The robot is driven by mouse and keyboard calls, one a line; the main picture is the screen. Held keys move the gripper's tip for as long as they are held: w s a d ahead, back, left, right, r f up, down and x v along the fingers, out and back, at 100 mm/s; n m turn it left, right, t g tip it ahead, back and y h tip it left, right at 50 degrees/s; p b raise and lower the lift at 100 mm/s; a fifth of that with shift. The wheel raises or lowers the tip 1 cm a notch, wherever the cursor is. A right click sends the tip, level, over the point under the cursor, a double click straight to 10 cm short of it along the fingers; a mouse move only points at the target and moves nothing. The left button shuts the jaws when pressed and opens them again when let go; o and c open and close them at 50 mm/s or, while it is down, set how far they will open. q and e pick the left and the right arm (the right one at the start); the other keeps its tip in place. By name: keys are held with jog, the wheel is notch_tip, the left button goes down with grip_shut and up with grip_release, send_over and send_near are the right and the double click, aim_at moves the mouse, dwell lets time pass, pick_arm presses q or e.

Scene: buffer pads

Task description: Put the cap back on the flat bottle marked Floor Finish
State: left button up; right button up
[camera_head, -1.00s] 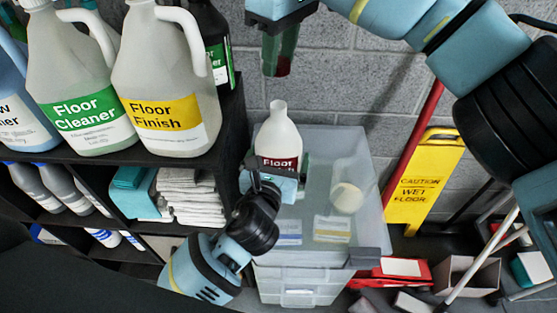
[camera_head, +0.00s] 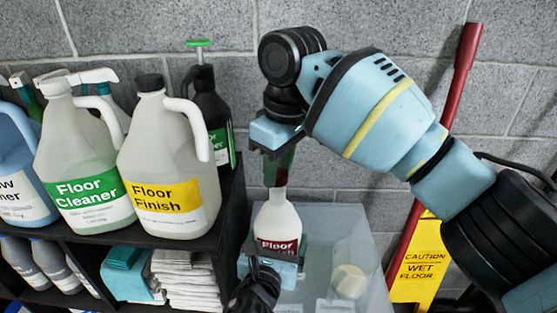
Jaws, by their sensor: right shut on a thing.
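The flat white bottle (camera_head: 277,218) with a dark red label reading "Floor" stands upright on the translucent bin; its lower part is hidden. My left gripper (camera_head: 273,258) is low at the bottle, with its fingers on both sides, and appears shut on it. My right gripper (camera_head: 279,163) is directly above the bottle's neck, shut on a small dark red cap (camera_head: 282,178), partly hidden by the green-tinted fingers. The cap is in line with the bottle's mouth; I cannot tell whether they touch.
A big "Floor Finish" jug (camera_head: 165,165) with a yellow label stands on the black shelf (camera_head: 234,205) at left, beside a "Floor Cleaner" jug (camera_head: 80,160). The translucent bin (camera_head: 325,225) holds a round pale object. A yellow wet-floor sign (camera_head: 420,262) stands at right.

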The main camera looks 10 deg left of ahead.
jog(key=shift+f, duration=0.1)
dwell(0.4)
jog(key=shift+f, duration=0.75)
jog(key=shift+f, duration=0.6)
pick_arm(q)
jog(key=c, duration=0.5)
pick_arm(e)
jog(key=m, duration=0.3)
jog(key=shift+s, duration=0.1)
jog(key=m, duration=0.5)
jog(key=shift+a+t+h, duration=0.1)
jog(key=shift+t+h, duration=0.2)
jog(key=m, duration=0.3)
jog(key=shift+m, duration=0.4)
jog(key=m+h, duration=0.1)
jog(key=m, duration=0.3)
